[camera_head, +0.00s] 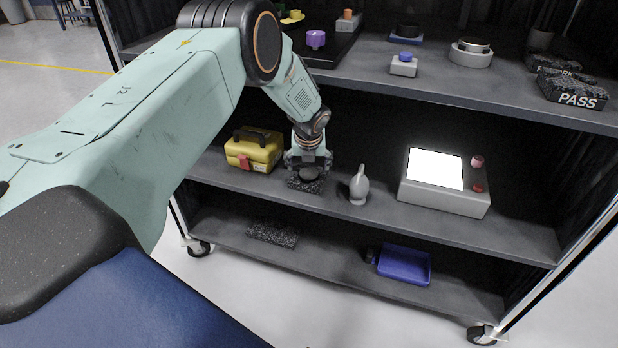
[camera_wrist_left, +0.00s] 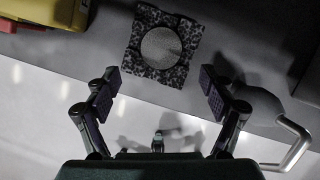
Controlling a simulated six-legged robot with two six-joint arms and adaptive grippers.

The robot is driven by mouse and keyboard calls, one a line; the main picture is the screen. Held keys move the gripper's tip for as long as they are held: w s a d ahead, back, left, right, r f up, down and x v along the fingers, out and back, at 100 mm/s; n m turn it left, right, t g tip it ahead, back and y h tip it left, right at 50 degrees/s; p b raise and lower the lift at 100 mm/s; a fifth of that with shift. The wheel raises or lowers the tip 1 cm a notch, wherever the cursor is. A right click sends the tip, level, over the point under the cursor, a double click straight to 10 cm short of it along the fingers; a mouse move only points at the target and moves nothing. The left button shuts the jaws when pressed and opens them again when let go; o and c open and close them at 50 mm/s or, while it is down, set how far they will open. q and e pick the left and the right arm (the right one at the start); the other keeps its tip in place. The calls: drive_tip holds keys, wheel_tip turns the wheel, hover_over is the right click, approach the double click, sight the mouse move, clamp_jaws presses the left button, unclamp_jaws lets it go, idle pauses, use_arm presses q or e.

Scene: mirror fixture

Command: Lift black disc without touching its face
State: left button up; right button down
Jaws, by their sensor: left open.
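The disc (camera_head: 309,174) lies flat on a speckled dark foam block (camera_head: 306,186) on the middle shelf. In the left wrist view the disc (camera_wrist_left: 161,48) looks round and grey, centred on the square block (camera_wrist_left: 139,66). My left gripper (camera_head: 308,162) is just above the block in the head view and hides part of the disc. In the left wrist view its two fingers are spread wide (camera_wrist_left: 158,90), with nothing between the tips; the disc shows beyond them. My right gripper is not in view.
A yellow toolbox (camera_head: 254,150) stands left of the block. A grey blower bulb (camera_head: 359,186) stands close to its right. A lit inspection box (camera_head: 443,202) is farther right. The upper shelf (camera_head: 480,92) overhangs; a blue tray (camera_head: 405,265) and another speckled pad (camera_head: 272,234) sit below.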

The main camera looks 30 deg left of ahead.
sight(309, 174)
use_arm(q)
drive_tip(key=shift+w+a, duration=0.15)
drive_tip(key=shift+w, duration=0.2)
drive_tip(key=b+x, duration=0.3)
drive_tip(key=x, duration=0.2)
drive_tip(key=shift+r, duration=0.1)
drive_tip(key=shift+s, duration=0.1)
drive_tip(key=c, duration=1.3)
